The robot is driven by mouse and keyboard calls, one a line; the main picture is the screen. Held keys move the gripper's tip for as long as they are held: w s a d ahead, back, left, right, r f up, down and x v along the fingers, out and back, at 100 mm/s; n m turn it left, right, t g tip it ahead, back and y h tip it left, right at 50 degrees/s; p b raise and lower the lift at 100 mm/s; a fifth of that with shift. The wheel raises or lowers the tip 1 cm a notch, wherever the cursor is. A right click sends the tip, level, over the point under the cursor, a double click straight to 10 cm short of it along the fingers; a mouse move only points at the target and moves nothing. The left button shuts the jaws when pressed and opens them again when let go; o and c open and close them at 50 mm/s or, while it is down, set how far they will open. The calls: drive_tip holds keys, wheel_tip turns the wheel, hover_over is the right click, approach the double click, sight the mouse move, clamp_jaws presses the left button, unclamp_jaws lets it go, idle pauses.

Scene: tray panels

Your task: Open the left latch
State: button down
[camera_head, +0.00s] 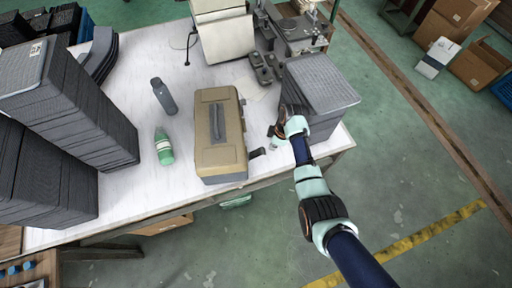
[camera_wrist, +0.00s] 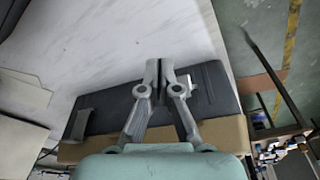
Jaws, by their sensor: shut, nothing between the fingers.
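A tan and dark grey toolbox (camera_head: 222,110) stands on the white table. In the wrist view its dark side (camera_wrist: 218,92) runs behind my fingers, with a tan strip below it. My gripper (camera_head: 257,153) is at the toolbox's right side, toward the table's near edge. In the wrist view my gripper (camera_wrist: 166,72) has its fingers together, with nothing between them, in front of the dark side. A small pale fitting shows just right of the fingertips; I cannot tell whether it belongs to the left latch. A grey latch-like piece (camera_wrist: 78,123) shows at the toolbox's left end.
A stack of grey panels (camera_head: 318,85) stands close to my wrist. Tall panel stacks (camera_head: 75,105) fill the table's left. The table's near edge lies just below the toolbox.

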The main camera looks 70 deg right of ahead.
wheel_tip(320, 180, up, 7)
drive_tip(key=p, duration=0.6)
drive_tip(key=w+a+r+t+h+p, duration=0.35)
drive_tip(key=w+a+r+p, duration=0.25)
drive_tip(key=w+a+r, duration=1.2)
drive_tip(key=s+a+r+m+t+y+p, duration=0.1)
drive_tip(key=s+a+r+t+p, duration=0.1)
drive_tip(key=a+r, duration=1)
drive_tip(key=s+a+r+m+t+y+p, duration=0.1)
drive_tip(key=a+r+t, duration=0.4)
drive_tip(key=a+r, duration=0.8)
drive_tip(key=s+y+p, duration=0.1)
drive_tip(key=p, duration=0.1)
drive_tip(key=shift+s+a+r+p, duration=0.2)
drive_tip(key=shift+s+p, duration=0.1)
